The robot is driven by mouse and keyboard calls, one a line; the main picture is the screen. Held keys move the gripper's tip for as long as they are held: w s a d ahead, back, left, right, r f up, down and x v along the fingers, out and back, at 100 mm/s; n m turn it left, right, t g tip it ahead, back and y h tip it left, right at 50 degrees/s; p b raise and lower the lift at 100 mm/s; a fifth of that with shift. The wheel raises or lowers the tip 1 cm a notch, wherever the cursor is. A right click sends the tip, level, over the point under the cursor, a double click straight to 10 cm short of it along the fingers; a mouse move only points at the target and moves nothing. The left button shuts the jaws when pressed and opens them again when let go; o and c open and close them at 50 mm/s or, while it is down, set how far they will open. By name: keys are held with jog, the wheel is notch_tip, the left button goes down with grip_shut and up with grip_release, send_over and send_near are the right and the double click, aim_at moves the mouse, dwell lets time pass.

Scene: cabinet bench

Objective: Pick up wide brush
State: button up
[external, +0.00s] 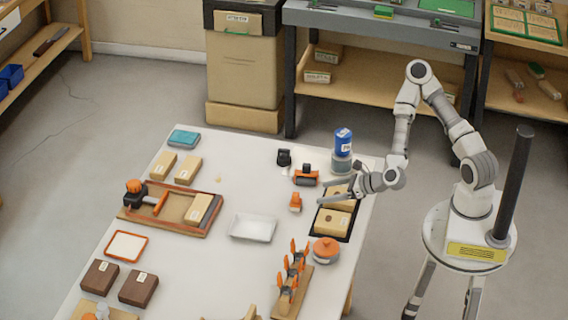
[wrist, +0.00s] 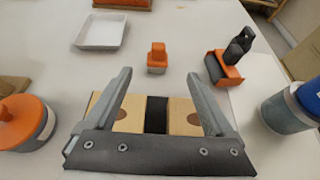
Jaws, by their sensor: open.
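An orange and black tool with a wide orange head and a dark upright handle (external: 306,175), which looks like the wide brush, rests on the white table. In the wrist view the tool (wrist: 226,72) is ahead and right of my gripper, apart from it.
A blue-topped can (external: 343,145) stands at the back right corner. An orange-lidded pot (external: 326,250), a white dish (external: 252,228) and a rack of orange-handled tools (external: 288,290) stand nearby.

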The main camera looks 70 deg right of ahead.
aim_at(299, 198)
jog(key=shift+w+f+b, duration=0.6)
jog(key=shift+w+b, duration=0.05)
jog(key=shift+b, duration=0.25)
jog(key=x, duration=0.2)
jog(key=b+x, duration=0.1)
jog(key=x, duration=0.2)
jog(key=shift+r, duration=0.25)
jog(key=shift+a+b+x, duration=0.2)
jog(key=shift+b+x, duration=0.3)
jog(key=shift+x, duration=2.25)
jog(key=shift+s+f, duration=0.1)
grip_shut()
